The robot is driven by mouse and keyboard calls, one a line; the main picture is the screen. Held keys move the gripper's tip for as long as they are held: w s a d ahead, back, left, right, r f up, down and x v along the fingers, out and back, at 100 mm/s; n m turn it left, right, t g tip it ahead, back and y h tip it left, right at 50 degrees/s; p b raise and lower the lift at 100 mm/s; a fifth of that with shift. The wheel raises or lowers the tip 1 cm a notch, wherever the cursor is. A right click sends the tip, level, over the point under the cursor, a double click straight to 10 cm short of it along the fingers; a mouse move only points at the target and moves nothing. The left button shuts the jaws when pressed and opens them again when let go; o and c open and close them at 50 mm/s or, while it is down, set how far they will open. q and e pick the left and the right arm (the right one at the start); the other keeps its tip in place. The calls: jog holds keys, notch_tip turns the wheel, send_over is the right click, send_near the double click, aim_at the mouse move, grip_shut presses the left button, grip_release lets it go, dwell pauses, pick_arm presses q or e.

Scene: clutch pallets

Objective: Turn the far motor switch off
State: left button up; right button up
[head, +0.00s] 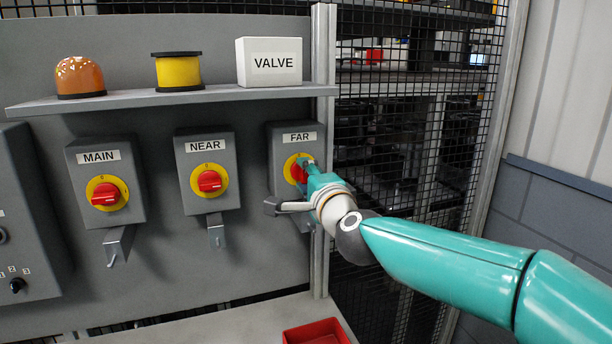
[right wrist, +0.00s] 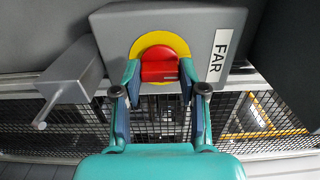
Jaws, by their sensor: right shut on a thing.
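The far switch is a grey box labelled FAR (head: 299,138), with a yellow disc and a red knob (head: 299,172). My right gripper (head: 308,167) is at this knob and partly covers it in the head view. In the right wrist view the red knob (right wrist: 159,70) sits between the fingertips of my right gripper (right wrist: 160,78), which is shut on it. The FAR label (right wrist: 220,55) reads sideways there. The knob's exact angle is hard to tell. My left gripper is in neither view.
The MAIN switch (head: 105,192) and NEAR switch (head: 209,181) stand to the left, knobs roughly level. Hooks hang under the boxes. Above, a shelf (head: 190,97) holds an orange lamp (head: 79,76), a yellow spool (head: 178,72) and a VALVE box (head: 270,62). A red tray (head: 317,332) lies below.

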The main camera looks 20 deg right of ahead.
jog(key=shift+a+f+n, duration=0.2)
jog(key=shift+f+n, duration=0.1)
jog(key=shift+f, duration=0.05)
jog(key=o, duration=1.1)
jog(key=shift+o, duration=0.2)
jog(key=shift+r, duration=0.15)
jog(key=shift+d, duration=0.1)
jog(key=s, duration=1.2)
jog(key=shift+d, duration=0.2)
